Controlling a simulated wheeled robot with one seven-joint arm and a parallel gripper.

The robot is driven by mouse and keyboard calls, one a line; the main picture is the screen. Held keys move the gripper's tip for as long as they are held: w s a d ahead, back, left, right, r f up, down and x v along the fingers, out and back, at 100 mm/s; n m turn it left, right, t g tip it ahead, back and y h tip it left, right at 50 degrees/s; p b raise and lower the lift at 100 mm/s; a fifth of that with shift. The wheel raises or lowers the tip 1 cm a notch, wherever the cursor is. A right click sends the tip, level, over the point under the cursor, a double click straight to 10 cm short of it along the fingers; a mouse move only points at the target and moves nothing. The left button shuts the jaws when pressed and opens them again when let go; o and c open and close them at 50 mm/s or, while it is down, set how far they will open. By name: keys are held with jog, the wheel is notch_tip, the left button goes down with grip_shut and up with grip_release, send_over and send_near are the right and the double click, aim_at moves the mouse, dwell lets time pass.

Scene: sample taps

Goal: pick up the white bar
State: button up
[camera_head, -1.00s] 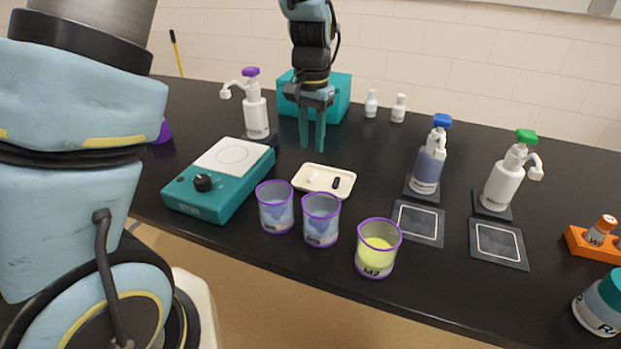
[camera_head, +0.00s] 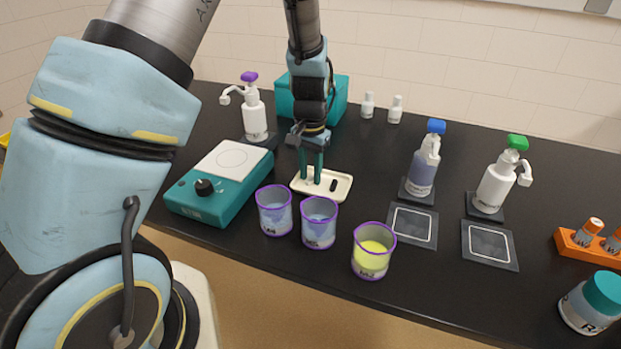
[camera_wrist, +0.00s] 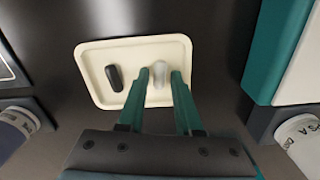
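The white bar (camera_wrist: 161,72) lies in the cream tray (camera_wrist: 93,62), on the right side of it in the wrist view. A black bar (camera_wrist: 115,78) lies apart from it in the same tray. My gripper (camera_wrist: 160,76) points down at the tray, with one green finger on each side of the white bar. The fingers are apart, with narrow gaps to the bar. In the head view my gripper (camera_head: 311,178) is over the left part of the tray (camera_head: 343,189), and its fingers mostly hide the white bar. The black bar (camera_head: 333,185) shows to its right.
A teal stirrer plate (camera_head: 225,200) stands left of the tray. Two bluish beakers (camera_head: 275,215) and one with yellow liquid (camera_head: 371,255) stand in front. Pump bottles stand behind left (camera_head: 254,115) and to the right (camera_head: 423,170). A teal box (camera_head: 340,95) is behind.

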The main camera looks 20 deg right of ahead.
jog(key=shift+c, duration=0.3)
grip_shut()
jog(key=shift+r, duration=0.1)
